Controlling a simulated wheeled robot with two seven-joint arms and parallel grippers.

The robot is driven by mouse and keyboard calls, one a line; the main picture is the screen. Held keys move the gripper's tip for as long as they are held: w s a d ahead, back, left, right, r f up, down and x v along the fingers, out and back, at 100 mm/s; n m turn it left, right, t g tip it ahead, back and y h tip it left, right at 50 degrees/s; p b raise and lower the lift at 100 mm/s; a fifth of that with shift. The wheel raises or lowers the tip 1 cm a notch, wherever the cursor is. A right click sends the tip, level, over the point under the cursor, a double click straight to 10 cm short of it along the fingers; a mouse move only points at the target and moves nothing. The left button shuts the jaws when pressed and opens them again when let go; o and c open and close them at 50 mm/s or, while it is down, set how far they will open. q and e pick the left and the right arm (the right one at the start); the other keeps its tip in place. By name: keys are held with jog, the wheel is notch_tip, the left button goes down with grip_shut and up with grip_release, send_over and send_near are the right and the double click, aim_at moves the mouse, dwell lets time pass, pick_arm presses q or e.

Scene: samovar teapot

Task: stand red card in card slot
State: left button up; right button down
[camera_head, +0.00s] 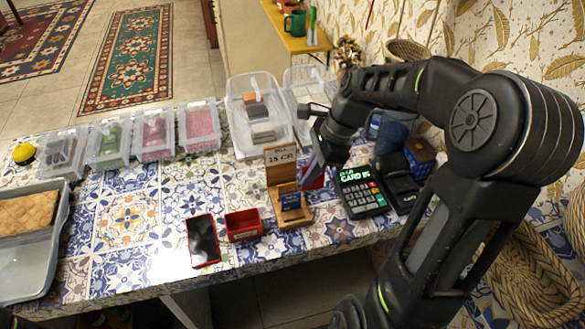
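A red card-like patch (315,179) shows just below my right gripper (311,172), beside the wooden stand. The gripper and its shadowed fingers partly hide it, and I cannot tell whether they hold it. Which of these has the card slot is not clear. My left gripper is not in view.
A red open box (243,225) and a dark-faced, red-edged device (203,240) lie left of the stand. Clear tubs (200,127) line the back, with a larger bin (258,111) behind the stand. A grey tray (24,266) is far left. The tiled tabletop (128,215) is open at centre left.

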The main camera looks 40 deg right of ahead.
jog(key=s+d+f+m+g+h+p, duration=0.1)
jog(key=s+d+m+h+p, duration=0.1)
jog(key=d+m, duration=0.7)
jog(key=s+d+m+g+h+p, duration=0.1)
jog(key=s+d+m, duration=0.4)
jog(key=d+m, duration=0.5)
jog(key=s+d+f+m+g+h+p, duration=0.1)
jog(key=s+d+m+h+p, duration=0.2)
jog(key=d+m, duration=0.7)
jog(key=m+h, duration=0.2)
jog(key=m, duration=0.4)
jog(key=shift+s+f, duration=0.3)
jog(key=shift+f, duration=0.05)
jog(key=shift+f, duration=0.15)
jog(key=shift+f+b, duration=2.45)
jog(key=shift+f, duration=1.15)
